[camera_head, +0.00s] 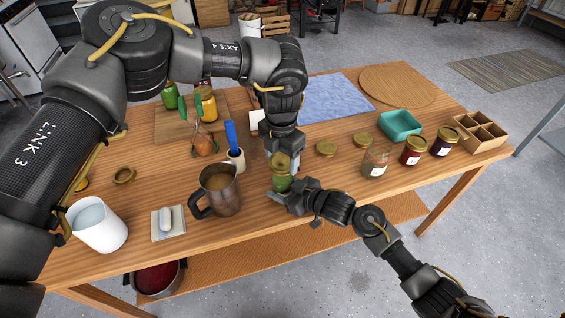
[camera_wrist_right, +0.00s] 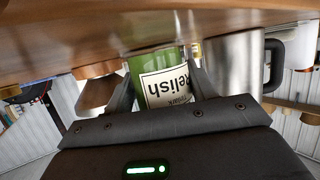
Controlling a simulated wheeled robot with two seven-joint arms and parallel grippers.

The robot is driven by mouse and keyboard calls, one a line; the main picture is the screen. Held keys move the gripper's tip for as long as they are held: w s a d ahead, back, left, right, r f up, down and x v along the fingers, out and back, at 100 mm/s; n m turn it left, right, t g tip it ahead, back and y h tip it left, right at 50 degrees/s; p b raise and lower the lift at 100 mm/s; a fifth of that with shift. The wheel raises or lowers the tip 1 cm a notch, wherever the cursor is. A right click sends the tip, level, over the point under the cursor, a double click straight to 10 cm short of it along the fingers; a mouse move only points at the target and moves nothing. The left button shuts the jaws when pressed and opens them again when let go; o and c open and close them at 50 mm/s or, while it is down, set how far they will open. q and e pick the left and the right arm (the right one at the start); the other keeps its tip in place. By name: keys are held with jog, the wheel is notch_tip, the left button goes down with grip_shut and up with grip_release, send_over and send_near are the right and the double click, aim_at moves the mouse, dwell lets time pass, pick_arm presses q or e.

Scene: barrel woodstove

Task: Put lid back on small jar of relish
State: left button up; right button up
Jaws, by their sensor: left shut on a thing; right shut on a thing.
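The small relish jar (camera_head: 281,183) is green and stands upright near the table's front edge. In the right wrist view it appears upside down, with a white "Relish" label (camera_wrist_right: 165,88). My right gripper (camera_head: 279,194) is shut around the jar's lower part, with one finger on each side in the wrist view. My left gripper (camera_head: 283,150) points down from above and is shut on a gold lid (camera_head: 280,160). The lid is right over the jar's mouth. I cannot tell whether lid and rim touch.
A metal pitcher (camera_head: 221,190) stands close left of the jar. Loose gold lids (camera_head: 326,149), a clear jar (camera_head: 375,163), a red jar (camera_head: 412,152), a teal bin (camera_head: 400,125) and a divided box (camera_head: 480,134) are to the right.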

aim_at(283, 186)
pick_arm(q)
jog(key=shift+f, duration=1.2)
jog(key=shift+f, duration=0.1)
jog(key=shift+f, duration=0.75)
jog(key=shift+s+f, duration=0.1)
jog(key=shift+f, duration=0.25)
jog(key=shift+f, duration=0.5)
jog(key=shift+a+f, duration=0.1)
jog(key=shift+f, duration=0.05)
jog(key=shift+r, duration=0.25)
jog(key=shift+s+r, duration=0.15)
jog(key=shift+r, duration=0.05)
dwell(0.6)
